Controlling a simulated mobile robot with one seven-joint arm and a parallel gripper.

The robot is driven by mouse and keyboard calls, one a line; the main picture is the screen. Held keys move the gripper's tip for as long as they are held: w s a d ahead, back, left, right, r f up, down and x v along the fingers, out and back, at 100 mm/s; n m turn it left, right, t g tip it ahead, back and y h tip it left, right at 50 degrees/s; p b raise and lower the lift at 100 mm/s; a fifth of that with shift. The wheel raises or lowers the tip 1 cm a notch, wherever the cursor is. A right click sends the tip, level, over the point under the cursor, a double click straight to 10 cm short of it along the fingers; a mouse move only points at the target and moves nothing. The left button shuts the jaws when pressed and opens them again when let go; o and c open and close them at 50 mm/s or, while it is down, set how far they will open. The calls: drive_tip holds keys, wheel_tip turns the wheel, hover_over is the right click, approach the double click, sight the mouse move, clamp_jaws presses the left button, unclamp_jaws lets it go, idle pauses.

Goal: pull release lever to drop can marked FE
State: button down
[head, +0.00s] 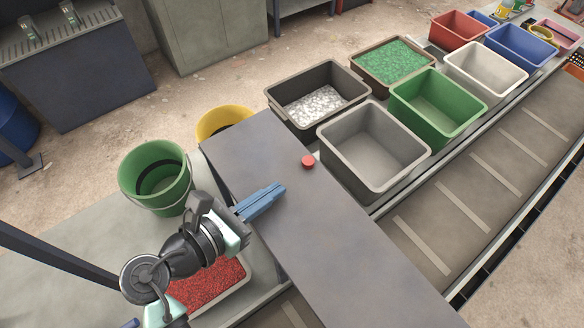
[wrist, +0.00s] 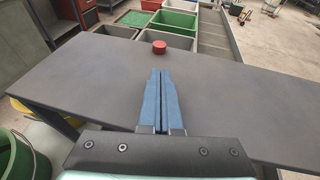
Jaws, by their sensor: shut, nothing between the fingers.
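My gripper (head: 279,189) has blue fingers, shut and empty, above a dark grey flat panel (head: 330,230). In the wrist view the closed fingers (wrist: 162,73) point across the panel (wrist: 240,95) toward a small red round knob (wrist: 159,47). In the head view the red knob (head: 308,162) sits near the panel's far edge, beyond the fingertips and apart from them. I cannot tell whether this knob belongs to a release lever. No can marked FE is recognisable in either view.
Grey (head: 323,136), green (head: 398,114) and white (head: 453,70) bins line up beyond the panel beside a long conveyor (head: 455,205). A green bucket (head: 126,177), a yellow bucket (head: 209,117) and a tray of red granules (head: 215,287) are near my arm. The panel top is otherwise clear.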

sight(304, 166)
drive_tip(key=x, duration=0.2)
drive_tip(key=r+p+x, duration=0.1)
drive_tip(key=x, duration=0.2)
drive_tip(key=shift+w+d, duration=0.25)
drive_tip(key=shift+w, duration=0.15)
